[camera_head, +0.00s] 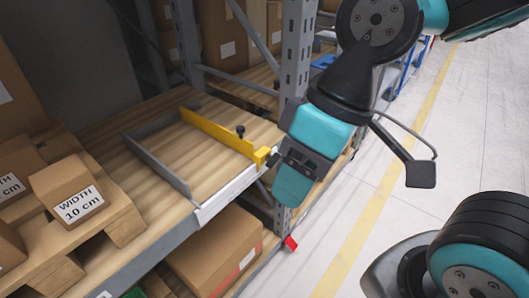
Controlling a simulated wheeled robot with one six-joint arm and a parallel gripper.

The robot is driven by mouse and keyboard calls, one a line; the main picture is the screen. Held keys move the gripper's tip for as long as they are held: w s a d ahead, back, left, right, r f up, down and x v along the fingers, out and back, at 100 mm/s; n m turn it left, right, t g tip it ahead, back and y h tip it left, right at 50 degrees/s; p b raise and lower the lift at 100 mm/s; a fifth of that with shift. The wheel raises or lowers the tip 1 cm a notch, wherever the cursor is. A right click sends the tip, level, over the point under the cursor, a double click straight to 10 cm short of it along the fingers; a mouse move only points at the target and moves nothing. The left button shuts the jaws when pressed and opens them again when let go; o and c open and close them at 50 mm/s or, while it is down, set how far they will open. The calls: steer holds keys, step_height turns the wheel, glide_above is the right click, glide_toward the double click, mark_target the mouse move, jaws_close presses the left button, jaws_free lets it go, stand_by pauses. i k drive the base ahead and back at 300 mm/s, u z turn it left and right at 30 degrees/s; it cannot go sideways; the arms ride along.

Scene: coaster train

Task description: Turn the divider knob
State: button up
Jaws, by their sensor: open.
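A yellow divider (215,131) stands on the wooden shelf board, with a yellow block (262,155) at its front end. A small black knob (240,130) sticks up from the divider's top, a little behind that block. My gripper (278,160), teal and dark grey, is just right of the yellow block, at the shelf's front edge. It is open, and the knob is outside its jaws. Its fingertips are small and partly hidden by its own body, so I cannot tell whether they touch the block.
A grey divider (157,164) stands left of the yellow one, with bare board (205,160) between them. Boxes (70,192) marked "WIDTH 10 cm" stand at left. A grey upright post (296,50) rises behind my gripper. A large carton (213,250) lies below.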

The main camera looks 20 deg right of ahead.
mark_target(272, 160)
steer(key=z, duration=0.9)
steer(key=k, duration=0.4)
steer(key=u, duration=0.65)
